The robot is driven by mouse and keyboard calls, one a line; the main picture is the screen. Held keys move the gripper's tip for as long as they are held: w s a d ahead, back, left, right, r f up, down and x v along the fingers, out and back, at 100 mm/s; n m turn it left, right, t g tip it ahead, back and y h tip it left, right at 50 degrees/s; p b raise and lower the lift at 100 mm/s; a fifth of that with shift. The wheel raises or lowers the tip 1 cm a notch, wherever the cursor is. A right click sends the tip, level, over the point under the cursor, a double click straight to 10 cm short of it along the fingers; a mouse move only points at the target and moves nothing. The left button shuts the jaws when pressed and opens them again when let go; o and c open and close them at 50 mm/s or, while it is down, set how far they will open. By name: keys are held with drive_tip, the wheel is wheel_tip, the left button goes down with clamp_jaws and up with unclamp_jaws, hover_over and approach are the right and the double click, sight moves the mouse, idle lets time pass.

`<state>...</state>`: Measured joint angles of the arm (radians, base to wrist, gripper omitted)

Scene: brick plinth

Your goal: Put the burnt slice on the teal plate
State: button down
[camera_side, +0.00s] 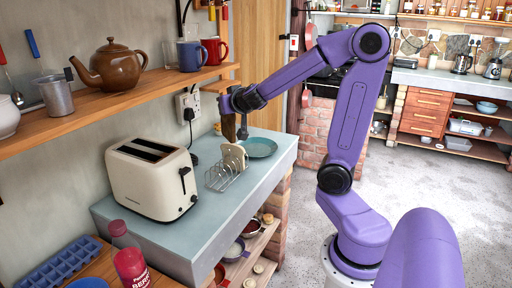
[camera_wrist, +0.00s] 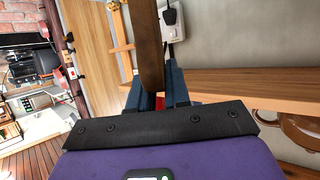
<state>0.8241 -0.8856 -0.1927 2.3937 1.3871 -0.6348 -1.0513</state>
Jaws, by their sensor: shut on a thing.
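The burnt slice (camera_side: 229,127) is dark brown and hangs upright from my gripper (camera_side: 236,118), which is shut on it. In the wrist view the slice (camera_wrist: 148,45) shows nearly edge-on between the blue fingers (camera_wrist: 157,85). The teal plate (camera_side: 262,148) lies on the grey-blue counter, just right of and below the held slice. The slice is clear of the plate; its lower end is close above the far end of the toast rack, and the exact gap is hard to tell.
A wire toast rack (camera_side: 222,178) holding a pale slice (camera_side: 234,157) stands in front of the plate. A cream toaster (camera_side: 150,180) is to its left. A wall shelf (camera_side: 115,107) with a teapot (camera_side: 110,66) and mugs runs along the left. The counter right of the rack is bare.

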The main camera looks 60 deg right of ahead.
drive_tip(key=s+d+f+m+g+h, duration=0.2)
drive_tip(key=s+d+f+m+g, duration=0.15)
drive_tip(key=d, duration=0.55)
drive_tip(key=s+d+f+m+g+h, duration=0.2)
drive_tip(key=s+d+m+h, duration=0.15)
drive_tip(key=d, duration=0.65)
drive_tip(key=w+d+f, duration=0.8)
drive_tip(key=d+f, duration=0.1)
drive_tip(key=f, duration=0.3)
drive_tip(key=shift+w+d+f+n+y, duration=0.25)
drive_tip(key=shift+w+d+n+y, duration=0.1)
drive_tip(key=shift+w+n+y, duration=0.1)
drive_tip(key=shift+f, duration=0.15)
drive_tip(key=c, duration=1.1)
unclamp_jaws()
